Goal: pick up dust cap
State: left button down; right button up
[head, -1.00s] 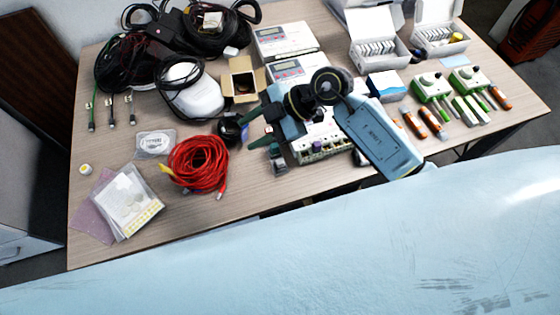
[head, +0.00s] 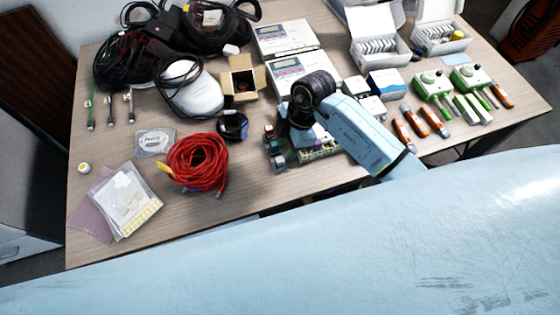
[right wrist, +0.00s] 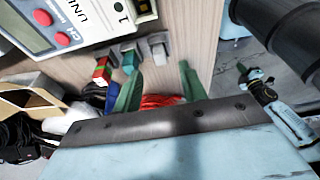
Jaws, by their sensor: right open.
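I cannot tell for certain which thing is the dust cap. Three small pieces stand in a row left of the white circuit unit: a red-and-green block (head: 269,132), a teal-green one (head: 272,147) and a grey one (head: 278,163). The right wrist view shows them too, the red one (right wrist: 102,70), the teal one (right wrist: 130,60) and the grey one (right wrist: 158,46), beyond the fingertips. My right gripper (right wrist: 160,70) is open and empty, its green fingers apart; in the head view my wrist mostly hides it. My left gripper (right wrist: 247,73) seems to show small at the right of the wrist view.
A red cable coil (head: 198,163), a black roll (head: 232,126) and an open cardboard box (head: 241,80) lie left of the right gripper. White instruments (head: 301,77) stand behind it. Orange-handled tools (head: 419,121) lie right. Bare tabletop (head: 240,190) shows in front.

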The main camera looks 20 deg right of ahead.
aim_at(280, 159)
jog(key=x, duration=0.5)
jog(key=shift+a+b, duration=0.1)
jog(key=shift+b, duration=0.25)
grip_shut()
